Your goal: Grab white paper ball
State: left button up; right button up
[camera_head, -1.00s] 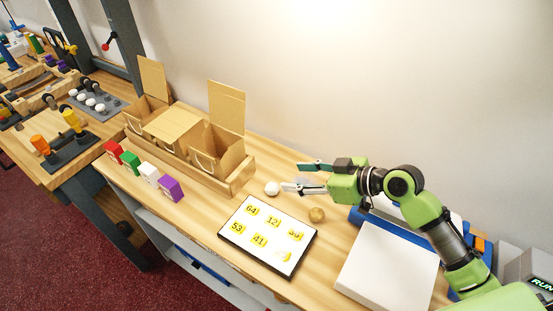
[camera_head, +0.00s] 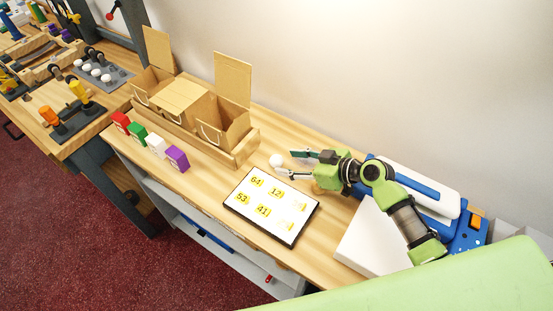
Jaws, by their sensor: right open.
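The white paper ball (camera_head: 276,160) lies on the wooden counter, just above the numbered board and right of the cardboard boxes. My right gripper (camera_head: 291,164) comes in from the right, open. Its fingers point left at the ball, and the fingertips are very close to it; I cannot tell whether they touch it. A brown ball (camera_head: 318,187) is partly hidden below the right gripper. My left gripper is not in view.
A board with yellow number labels (camera_head: 239,204) lies in front of the ball. Cardboard boxes with raised lids (camera_head: 235,122) stand to the left, with small coloured blocks (camera_head: 177,158) before them. A white slab (camera_head: 372,240) and a blue-and-white device (camera_head: 425,190) are at right.

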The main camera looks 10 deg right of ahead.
aim_at(281, 161)
jog(key=x, duration=0.4)
jog(key=shift+a+p, duration=0.15)
jog(key=shift+p, duration=0.25)
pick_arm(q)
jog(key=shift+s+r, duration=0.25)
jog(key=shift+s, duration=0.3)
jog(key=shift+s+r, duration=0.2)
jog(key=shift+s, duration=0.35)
pick_arm(e)
jog(key=c, duration=0.8)
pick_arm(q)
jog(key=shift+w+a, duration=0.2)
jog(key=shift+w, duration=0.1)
pick_arm(e)
jog(key=shift+o, duration=0.2)
